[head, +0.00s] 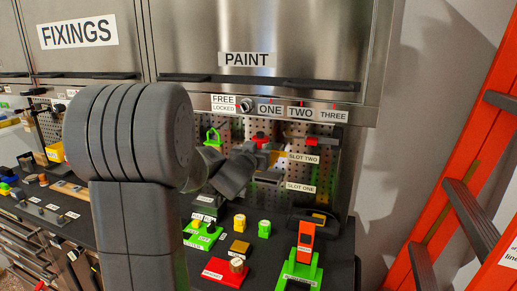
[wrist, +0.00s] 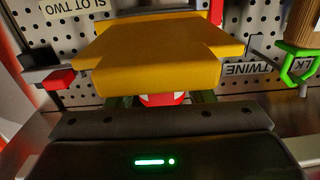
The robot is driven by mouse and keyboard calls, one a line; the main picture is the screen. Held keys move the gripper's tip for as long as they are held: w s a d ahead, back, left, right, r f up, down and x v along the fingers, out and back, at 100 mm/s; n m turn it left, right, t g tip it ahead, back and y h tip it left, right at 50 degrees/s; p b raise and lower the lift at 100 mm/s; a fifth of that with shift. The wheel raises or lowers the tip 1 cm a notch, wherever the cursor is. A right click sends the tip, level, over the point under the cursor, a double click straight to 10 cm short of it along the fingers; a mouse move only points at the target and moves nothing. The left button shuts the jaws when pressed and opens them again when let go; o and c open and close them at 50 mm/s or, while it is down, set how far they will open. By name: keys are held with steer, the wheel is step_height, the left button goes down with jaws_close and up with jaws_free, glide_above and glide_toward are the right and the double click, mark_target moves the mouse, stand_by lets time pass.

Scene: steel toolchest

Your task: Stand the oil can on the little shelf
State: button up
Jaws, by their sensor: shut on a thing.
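My gripper (head: 258,155) is raised at the pegboard, below the PAINT shutter. In the wrist view it is shut on a red thing with a white patch, which looks like the oil can (wrist: 162,98). Its red top (head: 260,138) shows above the gripper in the head view. A yellow slab, which looks like the little shelf (wrist: 155,65), fills the middle of the upside-down wrist view. It hides most of the can and fingers. In the head view a bit of yellow (head: 286,162) shows right of the gripper. I cannot tell whether can and shelf touch.
A red hook (head: 312,142) is to the right on the pegboard, and a green holder (head: 213,137) to the left. The bench below holds a red block (head: 225,272), an orange and green stand (head: 303,255) and small yellow pieces. An orange ladder (head: 450,170) stands at right.

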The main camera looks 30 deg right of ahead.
steer(key=shift+f+b, duration=0.4)
steer(key=o, duration=1.1)
steer(key=b+v, duration=0.1)
steer(key=v, duration=1.3)
steer(key=shift+w+d, duration=0.1)
steer(key=shift+d, duration=0.05)
steer(key=p+x, duration=0.1)
steer(key=x, duration=1.2)
steer(key=shift+w+d+r, duration=0.1)
steer(key=shift+w+d, duration=0.1)
steer(key=shift+d, duration=0.1)
steer(key=shift+r, duration=0.15)
steer(key=shift+a, duration=0.1)
